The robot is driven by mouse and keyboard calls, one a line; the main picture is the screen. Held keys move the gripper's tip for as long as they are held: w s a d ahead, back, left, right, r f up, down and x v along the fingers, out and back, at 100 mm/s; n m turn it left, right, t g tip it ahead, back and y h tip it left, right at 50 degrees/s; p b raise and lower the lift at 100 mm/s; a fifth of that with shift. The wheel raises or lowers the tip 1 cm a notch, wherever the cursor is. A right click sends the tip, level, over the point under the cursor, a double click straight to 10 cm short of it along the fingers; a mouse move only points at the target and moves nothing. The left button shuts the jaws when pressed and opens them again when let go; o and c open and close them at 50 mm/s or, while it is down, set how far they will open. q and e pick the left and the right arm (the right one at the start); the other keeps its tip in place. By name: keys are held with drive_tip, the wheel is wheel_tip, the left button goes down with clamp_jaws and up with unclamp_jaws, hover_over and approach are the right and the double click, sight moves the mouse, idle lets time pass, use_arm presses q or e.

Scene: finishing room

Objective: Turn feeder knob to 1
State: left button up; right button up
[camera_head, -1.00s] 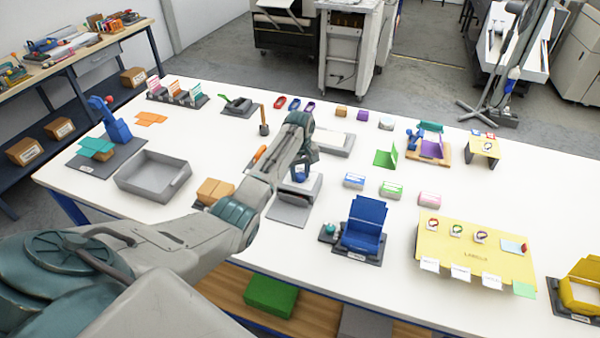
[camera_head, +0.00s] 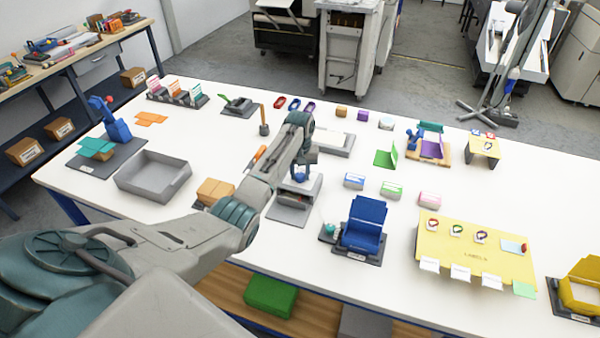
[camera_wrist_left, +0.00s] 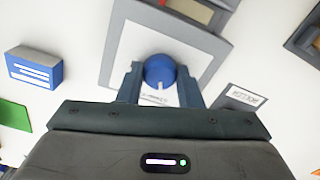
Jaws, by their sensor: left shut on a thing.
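The feeder (camera_head: 288,212) is a grey unit on a grey base near the middle of the white table. Its round blue knob (camera_wrist_left: 159,70) sits on a white face inside a grey frame in the left wrist view. A pale pointer line on the knob points toward the bottom of that view. My left gripper (camera_wrist_left: 163,82) is shut on the knob, one blue-grey finger on each side. In the head view my left arm reaches over the feeder and partly hides it and the knob (camera_head: 299,176). Printing below the knob is partly covered and unreadable. My right gripper is not in view.
A grey tray (camera_head: 153,190) and an orange-brown box (camera_head: 215,190) stand left of the feeder. A blue stand (camera_head: 364,224) is to its right. Small boxes, including a blue-and-white one (camera_head: 354,180), stand further right. A yellow label board (camera_head: 474,262) lies front right.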

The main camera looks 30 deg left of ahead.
sight(300, 174)
use_arm(q)
drive_tip(key=o, duration=1)
wheel_tip(300, 174, up, 11)
drive_tip(key=b, duration=0.4)
drive_tip(key=shift+f, duration=0.15)
